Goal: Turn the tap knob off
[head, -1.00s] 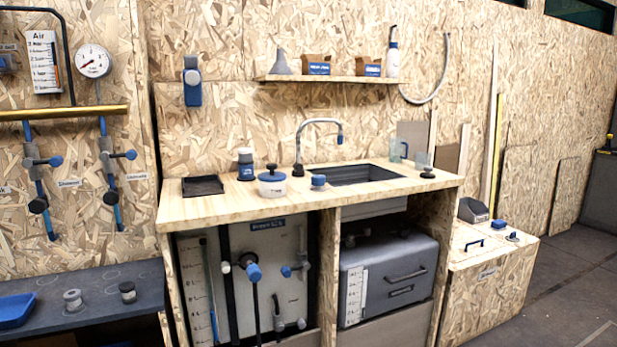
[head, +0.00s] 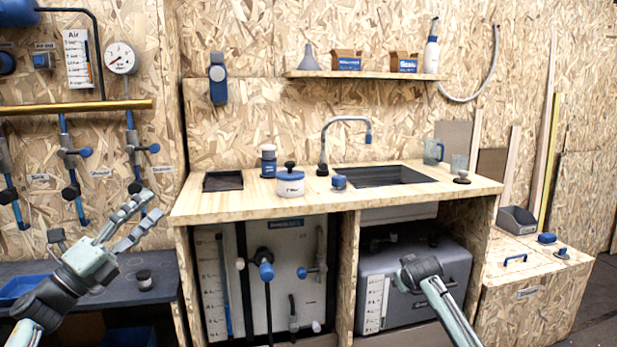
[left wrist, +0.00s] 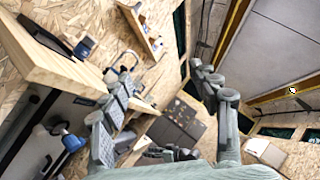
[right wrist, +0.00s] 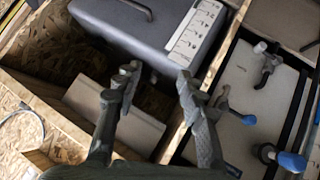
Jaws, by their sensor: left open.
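The grey gooseneck tap (head: 324,140) stands at the back of the wooden counter beside the dark sink (head: 385,176). A small blue-topped knob (head: 338,182) sits on the counter near the tap's foot. I cannot tell whether it is the tap knob. My left gripper (head: 150,205) is open and empty, left of the counter and apart from it. The left wrist view also shows its spread fingers (left wrist: 155,78). My right arm reaches in at lower right in the head view, before the lower cabinet. My right gripper (right wrist: 155,80) is open and empty in the right wrist view.
A white jar (head: 290,183), a blue-and-grey bottle (head: 268,162) and a black tray (head: 223,181) stand on the counter's left. Below is a grey box (head: 410,280). Blue-handled valves (head: 265,268) project from the left lower panel.

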